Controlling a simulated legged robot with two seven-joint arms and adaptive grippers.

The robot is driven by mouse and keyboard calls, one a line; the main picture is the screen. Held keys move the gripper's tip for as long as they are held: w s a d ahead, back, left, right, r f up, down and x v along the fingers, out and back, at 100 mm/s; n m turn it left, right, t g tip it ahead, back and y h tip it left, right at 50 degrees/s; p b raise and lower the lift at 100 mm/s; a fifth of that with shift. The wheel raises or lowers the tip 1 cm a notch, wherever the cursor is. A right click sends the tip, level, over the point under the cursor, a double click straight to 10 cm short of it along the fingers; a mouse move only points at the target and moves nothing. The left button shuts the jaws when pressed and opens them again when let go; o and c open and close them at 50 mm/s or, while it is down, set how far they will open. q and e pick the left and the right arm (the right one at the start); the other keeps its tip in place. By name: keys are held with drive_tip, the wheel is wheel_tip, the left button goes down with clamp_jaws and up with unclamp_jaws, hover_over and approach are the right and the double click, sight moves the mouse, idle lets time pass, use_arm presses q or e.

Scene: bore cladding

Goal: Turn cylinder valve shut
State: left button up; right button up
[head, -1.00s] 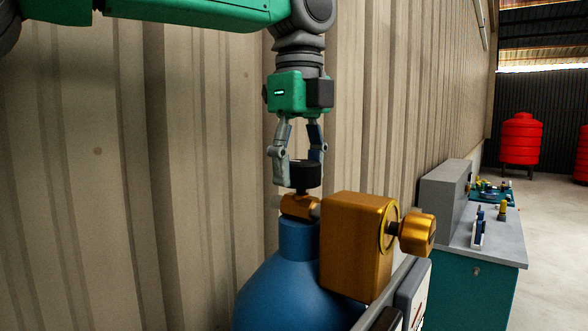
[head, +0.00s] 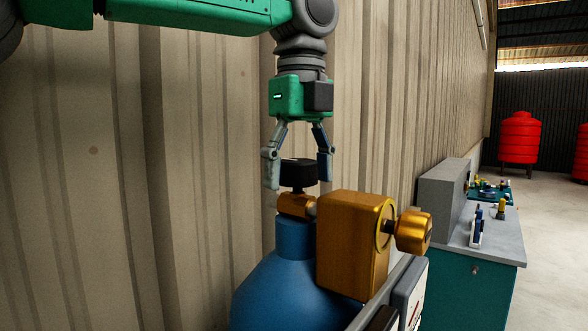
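A blue gas cylinder (head: 285,285) stands upright at the lower middle of the head view. A brass valve body (head: 294,206) sits on its neck, topped by a black valve knob (head: 299,172). An orange-brown block (head: 352,245) with a gold knob (head: 413,232) is attached at the right of the valve. My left gripper (head: 298,172) points straight down over the black knob. Its fingers are spread, one on each side of the knob, with a visible gap at least on the left. My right gripper is not in view.
A corrugated beige wall (head: 200,140) stands close behind the cylinder. At the right is a teal bench (head: 470,280) with a grey top and small items on it. Red tanks (head: 519,138) stand far back. A grey rail (head: 378,295) runs in front of the cylinder.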

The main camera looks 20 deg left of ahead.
sight(300, 160)
use_arm(q)
drive_tip(key=shift+d+r, duration=0.15)
drive_tip(key=shift+d, duration=0.05)
drive_tip(key=shift+w+d+r, duration=0.1)
drive_tip(key=shift+r, duration=0.4)
drive_tip(key=r, duration=0.8)
drive_tip(key=shift+w+a, duration=0.15)
drive_tip(key=shift+a, duration=0.25)
drive_tip(key=shift+w+d+r, duration=0.1)
drive_tip(key=shift+d+r, duration=0.2)
drive_tip(key=shift+r, duration=0.35)
drive_tip(key=shift+d+r, duration=0.25)
drive_tip(key=shift+r, duration=0.25)
drive_tip(key=shift+s+a+r, duration=0.15)
drive_tip(key=shift+s+r, duration=0.05)
drive_tip(key=shift+r, duration=0.1)
drive_tip(key=shift+a, duration=0.2)
drive_tip(key=shift+d+f, duration=0.1)
drive_tip(key=shift+d, duration=0.15)
